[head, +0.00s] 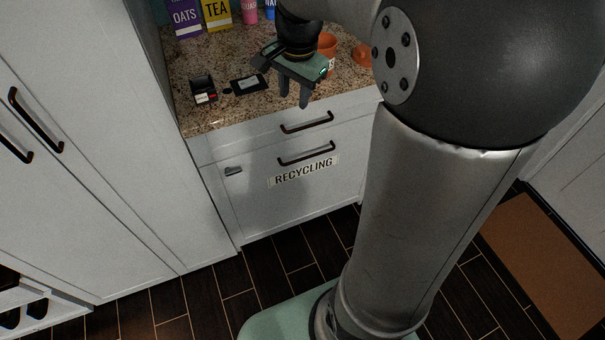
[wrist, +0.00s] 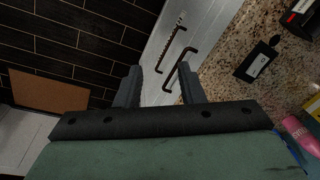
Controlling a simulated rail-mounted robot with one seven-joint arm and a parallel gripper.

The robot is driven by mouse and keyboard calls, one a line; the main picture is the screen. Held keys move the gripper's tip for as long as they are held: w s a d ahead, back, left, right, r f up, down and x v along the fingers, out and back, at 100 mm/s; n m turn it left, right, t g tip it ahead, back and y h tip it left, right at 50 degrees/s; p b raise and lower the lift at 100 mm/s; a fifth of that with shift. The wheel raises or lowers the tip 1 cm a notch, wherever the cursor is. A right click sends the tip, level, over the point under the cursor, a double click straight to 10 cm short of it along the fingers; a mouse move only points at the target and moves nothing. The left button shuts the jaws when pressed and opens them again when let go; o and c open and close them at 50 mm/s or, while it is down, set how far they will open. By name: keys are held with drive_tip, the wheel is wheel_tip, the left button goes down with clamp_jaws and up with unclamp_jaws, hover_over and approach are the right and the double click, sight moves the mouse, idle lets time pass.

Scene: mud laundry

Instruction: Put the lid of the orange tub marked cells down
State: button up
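An orange tub (head: 329,44) stands on the granite counter, partly hidden behind my gripper. Only the end of its white label shows, so I cannot read the whole word. A smaller orange piece (head: 362,54), which looks like a lid, lies on the counter to the right of the tub, partly cut off by my arm. My gripper (head: 294,98) is in front of the tub, near the counter's front edge, with its fingers pointing down. In the wrist view my gripper (wrist: 160,86) has its fingers apart with nothing between them. The tub and orange piece are not in the wrist view.
A black-and-white box (head: 204,90) and a dark labelled tag (head: 249,85) lie on the counter left of my gripper. Oats (head: 184,18) and tea (head: 216,13) packages and pink and blue containers stand behind. Drawer handles (head: 306,122) project from the cabinet front.

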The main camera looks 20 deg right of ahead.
drive_tip(key=s+a+f+n, duration=0.3)
drive_tip(key=s+n, duration=0.3)
drive_tip(key=s, duration=0.3)
drive_tip(key=s+a+f+n+g, duration=0.1)
drive_tip(key=s+a+f+n, duration=0.2)
drive_tip(key=s+n, duration=0.3)
drive_tip(key=s+f, duration=0.1)
drive_tip(key=s, duration=0.3)
drive_tip(key=shift+s+a+f, duration=0.15)
drive_tip(key=shift+a+f, duration=0.15)
drive_tip(key=shift+a, duration=0.05)
